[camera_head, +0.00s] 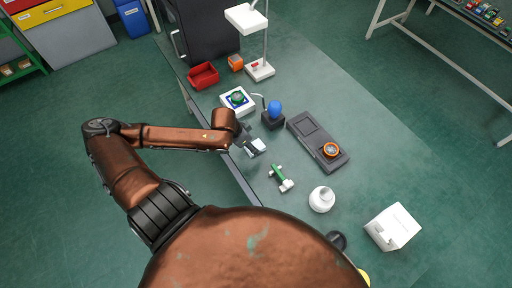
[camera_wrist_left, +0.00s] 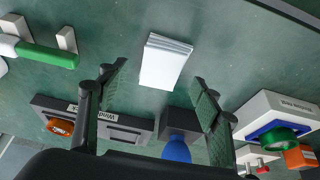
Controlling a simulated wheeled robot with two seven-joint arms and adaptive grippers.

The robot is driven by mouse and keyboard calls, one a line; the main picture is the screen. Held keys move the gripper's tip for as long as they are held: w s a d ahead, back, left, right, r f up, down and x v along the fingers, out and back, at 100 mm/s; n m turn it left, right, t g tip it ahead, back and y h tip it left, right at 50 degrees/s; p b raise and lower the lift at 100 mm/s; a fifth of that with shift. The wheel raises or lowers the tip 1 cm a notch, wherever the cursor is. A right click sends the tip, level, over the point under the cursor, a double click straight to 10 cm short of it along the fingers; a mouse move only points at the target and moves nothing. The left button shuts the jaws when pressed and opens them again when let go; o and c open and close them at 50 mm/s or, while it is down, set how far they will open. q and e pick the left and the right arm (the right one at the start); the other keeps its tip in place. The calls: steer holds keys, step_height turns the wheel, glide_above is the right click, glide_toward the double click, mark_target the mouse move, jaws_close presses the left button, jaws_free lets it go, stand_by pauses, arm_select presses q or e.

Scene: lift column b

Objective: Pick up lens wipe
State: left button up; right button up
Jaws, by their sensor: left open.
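A small white stack of flat sheets, which looks like the lens wipe (camera_wrist_left: 165,62), lies on the green table top. In the left wrist view it sits ahead of my left gripper (camera_wrist_left: 160,80), between the lines of its two spread black fingers. The fingers are apart and nothing is held. In the head view the white stack (camera_head: 258,145) is right by my left gripper (camera_head: 248,143), which partly hides it. The gap in height between fingers and stack is hard to tell. My right gripper is not in view.
A dark tray (camera_head: 306,128) with an orange round part, a blue bulb on a black block (camera_head: 273,120) and a white station (camera_head: 229,105) stand nearby. Table right of the tray is clear.

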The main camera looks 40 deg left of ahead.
arm_select(q)
steer(key=b+x, duration=0.1)
steer(key=x, duration=0.3)
steer(key=shift+a, duration=0.2)
steer(key=c, duration=0.8)
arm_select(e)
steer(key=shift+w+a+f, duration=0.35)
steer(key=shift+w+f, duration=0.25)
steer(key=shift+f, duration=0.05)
